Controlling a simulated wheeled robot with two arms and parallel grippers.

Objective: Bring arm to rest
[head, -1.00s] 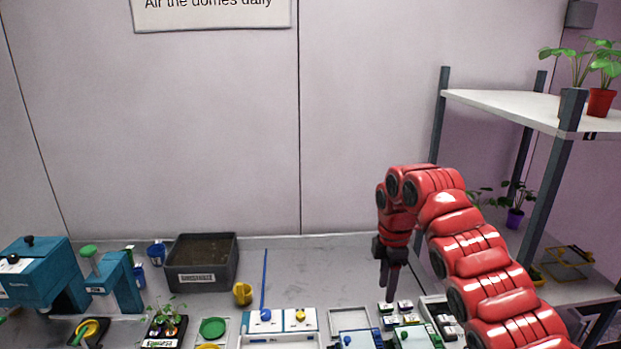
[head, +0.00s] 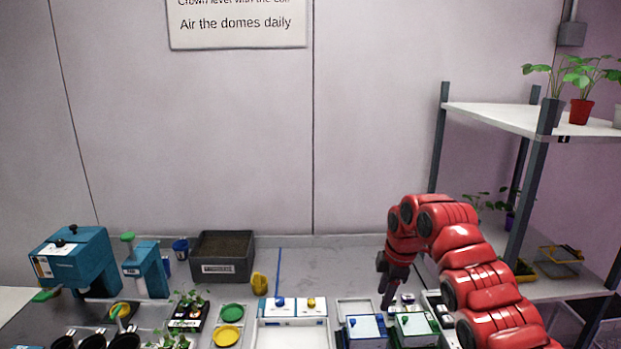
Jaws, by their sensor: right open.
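My right arm is red and comes in from the lower right. Its dark right gripper (head: 387,298) points down over the right part of the bench, above the small items behind the green-edged box (head: 416,324). I see nothing held between its fingers, and the fingers look apart from the bench items. My left gripper is not in view.
A shelf rack (head: 500,117) with potted plants stands at the right, close to my arm. A soil box (head: 222,257), a teal machine (head: 75,262) and a yellow cup (head: 259,284) stand on the left. The bench (head: 335,262) is clear at the back middle.

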